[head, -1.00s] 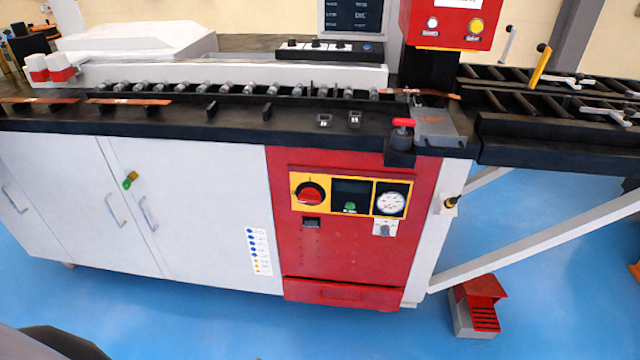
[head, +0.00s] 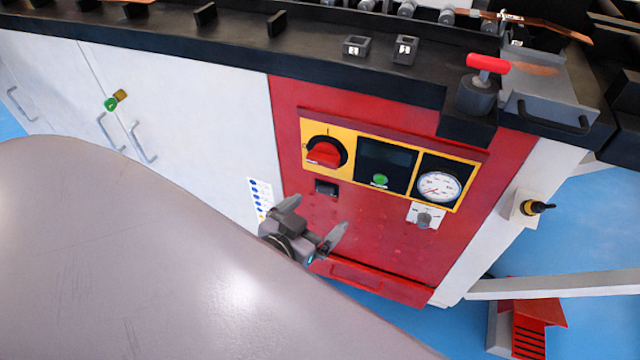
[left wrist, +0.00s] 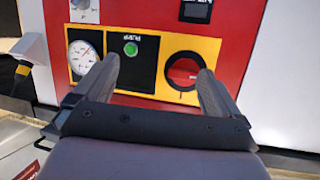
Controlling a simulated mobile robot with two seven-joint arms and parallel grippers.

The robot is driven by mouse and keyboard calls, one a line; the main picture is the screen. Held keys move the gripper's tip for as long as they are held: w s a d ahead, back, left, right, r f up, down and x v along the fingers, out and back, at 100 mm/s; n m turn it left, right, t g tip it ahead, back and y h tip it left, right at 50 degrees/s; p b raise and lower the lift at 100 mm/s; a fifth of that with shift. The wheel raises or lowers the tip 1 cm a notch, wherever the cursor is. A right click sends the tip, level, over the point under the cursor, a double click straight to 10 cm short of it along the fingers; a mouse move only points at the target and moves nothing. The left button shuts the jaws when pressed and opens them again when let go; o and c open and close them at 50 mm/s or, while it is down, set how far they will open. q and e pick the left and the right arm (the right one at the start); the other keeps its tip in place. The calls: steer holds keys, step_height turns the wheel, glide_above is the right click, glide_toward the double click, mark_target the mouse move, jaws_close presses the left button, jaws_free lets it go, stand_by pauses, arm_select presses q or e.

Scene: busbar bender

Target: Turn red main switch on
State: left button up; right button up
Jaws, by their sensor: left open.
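The red main switch (head: 324,153) is a rotary knob on a black disc, set in the yellow left part of the panel on the red cabinet front. In the left wrist view the switch (left wrist: 184,72) shows right of centre, beyond one fingertip. My left gripper (head: 313,222) is open and empty, in front of the cabinet and below the switch in the head view. In the left wrist view its two fingers (left wrist: 155,80) stand apart on either side of the panel's middle, not touching the switch. My right gripper is not in view.
A green button (head: 380,180) and a round gauge (head: 438,187) sit right of the switch. A small grey knob (head: 425,220) is below the gauge. The black worktop edge (head: 400,83) juts out above. A red-handled part (head: 487,64) stands on it.

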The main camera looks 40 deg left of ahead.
mark_target(321, 163)
arm_select(q)
steer(key=w+a+n+t+y+b, duration=0.1)
steer(key=w+b, duration=0.1)
steer(key=w+a+r+n+t+y+b, duration=0.1)
steer(key=w+a+b, duration=0.1)
steer(key=w+b, duration=0.1)
steer(key=w+a+r+t+y+b, duration=0.1)
steer(key=w+a+b, duration=0.1)
steer(key=w+b, duration=0.1)
steer(key=shift+n+y, duration=0.3)
steer(key=shift+n, duration=0.1)
steer(key=shift+x, duration=0.85)
steer(key=shift+s, duration=0.1)
steer(key=c, duration=1.1)
